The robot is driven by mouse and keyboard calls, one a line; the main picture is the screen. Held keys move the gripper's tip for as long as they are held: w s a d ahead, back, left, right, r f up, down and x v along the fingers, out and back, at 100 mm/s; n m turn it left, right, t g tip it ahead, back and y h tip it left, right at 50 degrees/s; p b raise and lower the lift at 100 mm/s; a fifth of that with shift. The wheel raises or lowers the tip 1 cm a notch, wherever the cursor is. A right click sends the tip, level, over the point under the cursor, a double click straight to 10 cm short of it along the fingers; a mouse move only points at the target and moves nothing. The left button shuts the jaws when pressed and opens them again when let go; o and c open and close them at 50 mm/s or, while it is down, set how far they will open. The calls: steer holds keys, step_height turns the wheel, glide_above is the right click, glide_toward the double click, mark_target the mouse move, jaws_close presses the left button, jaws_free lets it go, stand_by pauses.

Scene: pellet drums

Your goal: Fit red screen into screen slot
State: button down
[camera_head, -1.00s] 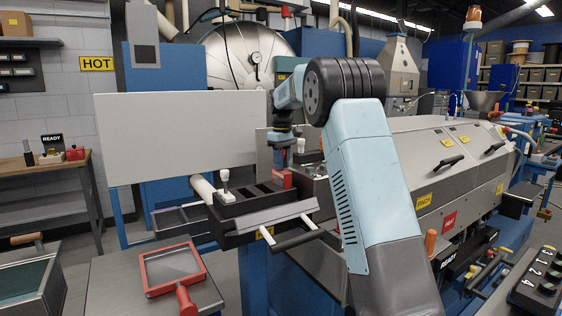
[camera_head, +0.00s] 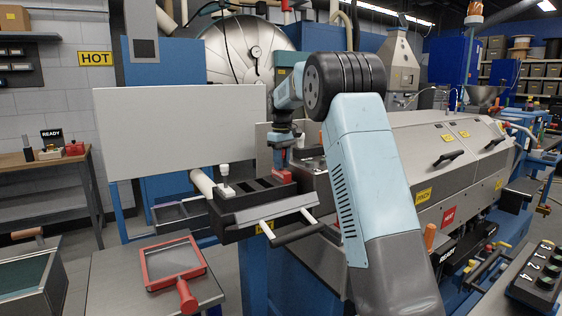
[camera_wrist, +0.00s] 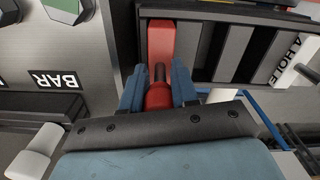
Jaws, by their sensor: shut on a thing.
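A red-framed screen (camera_head: 174,262) with a red handle lies flat on the grey table at lower left. My gripper (camera_head: 282,150) is well away from it, at the right end of a black slotted block (camera_head: 236,204). In the wrist view, my gripper (camera_wrist: 158,88) is shut on the stem of a red block (camera_wrist: 160,42), with a blue finger on each side. The red block is beside the open slots of the black block (camera_wrist: 205,45). Its underside is hidden, so I cannot tell how it is seated. I cannot tell which opening is the screen slot.
A U-shaped handle (camera_head: 300,234) sticks out in front of the block. A large grey panel (camera_head: 180,130) stands behind it. An open bin (camera_head: 30,280) is at lower left, and a numbered control box (camera_head: 540,275) is at lower right. The table around the screen is clear.

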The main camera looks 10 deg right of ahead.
steer(key=shift+f, duration=1)
steer(key=c, duration=0.8)
jaws_free()
steer(key=shift+f, duration=0.1)
step_height(320, 180, up, 13)
steer(key=shift+w+f, duration=0.1)
steer(key=shift+r, duration=0.45)
